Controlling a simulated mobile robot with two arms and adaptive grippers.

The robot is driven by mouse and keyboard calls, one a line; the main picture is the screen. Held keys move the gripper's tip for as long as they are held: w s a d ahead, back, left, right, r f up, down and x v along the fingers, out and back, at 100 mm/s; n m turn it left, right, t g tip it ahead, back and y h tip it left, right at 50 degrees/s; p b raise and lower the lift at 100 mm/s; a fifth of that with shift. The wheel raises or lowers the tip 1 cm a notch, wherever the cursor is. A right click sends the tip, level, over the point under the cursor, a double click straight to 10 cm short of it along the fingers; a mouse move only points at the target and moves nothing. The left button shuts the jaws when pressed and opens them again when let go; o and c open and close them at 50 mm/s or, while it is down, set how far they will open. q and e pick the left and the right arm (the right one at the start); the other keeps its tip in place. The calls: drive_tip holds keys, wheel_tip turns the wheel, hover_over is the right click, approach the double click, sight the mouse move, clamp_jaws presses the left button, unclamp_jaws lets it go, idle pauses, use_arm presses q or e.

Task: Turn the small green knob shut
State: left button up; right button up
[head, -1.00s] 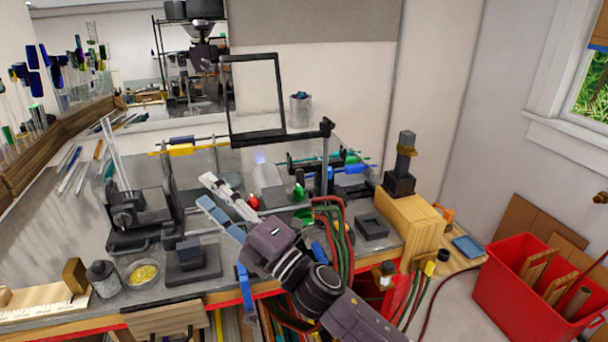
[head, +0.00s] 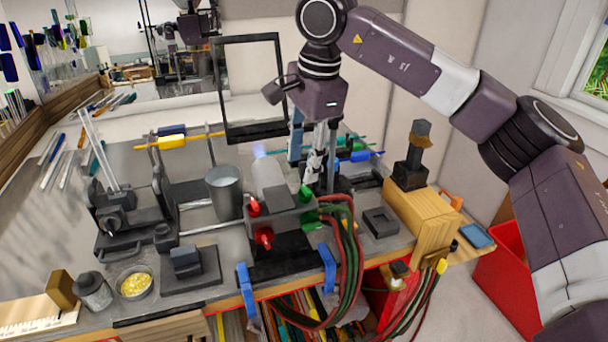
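Two green knobs sit on the right side of the torch burner (head: 270,181): a smaller-looking upper green knob (head: 306,193) and a lower green knob (head: 310,220). A blue flame glow shows at the burner's top. My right gripper (head: 304,170) points down from above, just behind and above the upper green knob. Its blue-grey and white fingers stand apart, with nothing seen between them. I see no clear contact with the knob. My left gripper is not in view.
Two red knobs (head: 264,238) are on the burner's left side. Red and green hoses (head: 345,250) loop over the bench edge. A metal cup (head: 225,190) stands left of the burner. A black frame (head: 250,90) and a dark post rise behind it. A wooden block (head: 418,222) is at right.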

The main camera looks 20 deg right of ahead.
sight(306, 188)
drive_tip(key=shift+d+r+h, duration=0.3)
drive_tip(key=shift+d, duration=0.4)
drive_tip(key=f+p, duration=0.1)
drive_tip(key=f, duration=0.1)
drive_tip(key=f+p, duration=0.1)
drive_tip(key=f, duration=0.1)
drive_tip(key=w+f+p, duration=0.1)
drive_tip(key=f, duration=0.1)
drive_tip(key=shift+a+f, duration=0.1)
drive_tip(key=shift+f, duration=0.1)
drive_tip(key=shift+w+f+p, duration=0.1)
drive_tip(key=shift+f+p, duration=0.2)
drive_tip(key=shift+f, duration=0.15)
drive_tip(key=shift+a, duration=0.1)
drive_tip(key=shift+c, duration=0.4)
clamp_jaws()
